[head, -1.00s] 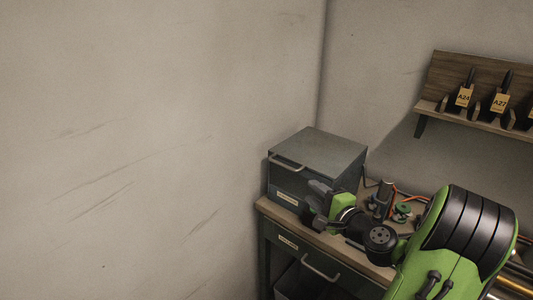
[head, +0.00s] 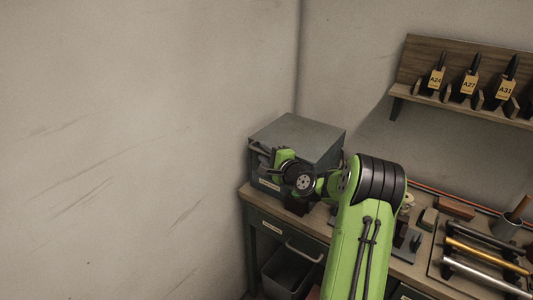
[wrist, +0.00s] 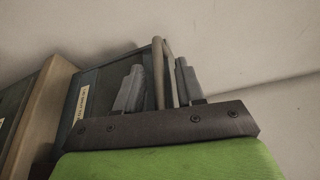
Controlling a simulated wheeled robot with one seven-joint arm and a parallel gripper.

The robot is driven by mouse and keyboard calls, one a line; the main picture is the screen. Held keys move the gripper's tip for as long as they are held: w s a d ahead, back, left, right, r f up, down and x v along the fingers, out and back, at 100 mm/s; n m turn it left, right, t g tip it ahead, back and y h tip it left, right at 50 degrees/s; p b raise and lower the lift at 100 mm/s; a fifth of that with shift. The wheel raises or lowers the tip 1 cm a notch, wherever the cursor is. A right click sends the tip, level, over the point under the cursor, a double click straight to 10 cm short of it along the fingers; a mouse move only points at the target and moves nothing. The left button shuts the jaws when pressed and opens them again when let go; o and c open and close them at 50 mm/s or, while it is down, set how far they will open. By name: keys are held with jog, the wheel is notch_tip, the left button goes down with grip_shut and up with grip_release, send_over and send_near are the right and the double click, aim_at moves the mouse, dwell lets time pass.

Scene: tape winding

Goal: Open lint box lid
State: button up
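The lint box, a grey metal box (head: 318,140) with a flat lid, stands on the left end of the workbench against the wall. Its lid looks closed. My gripper (head: 268,156) is at the upper front edge of the box and hides part of that front. In the wrist view, my gripper (wrist: 160,75) has its two grey fingers apart, with the pale handle bar (wrist: 167,72) between them. A gap shows beside the bar, so the fingers do not look clamped on it. The box's dark front with a label (wrist: 82,100) shows at the left.
The workbench (head: 260,205) has a drawer with a handle and a grey bin (head: 287,268) below. Tools and a tray of rods (head: 480,255) lie to the right. A wooden wall shelf (head: 465,75) holds tagged tools. The wall is close on the left.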

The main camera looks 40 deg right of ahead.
grip_shut()
jog(key=shift+r, duration=0.1)
dwell(0.3)
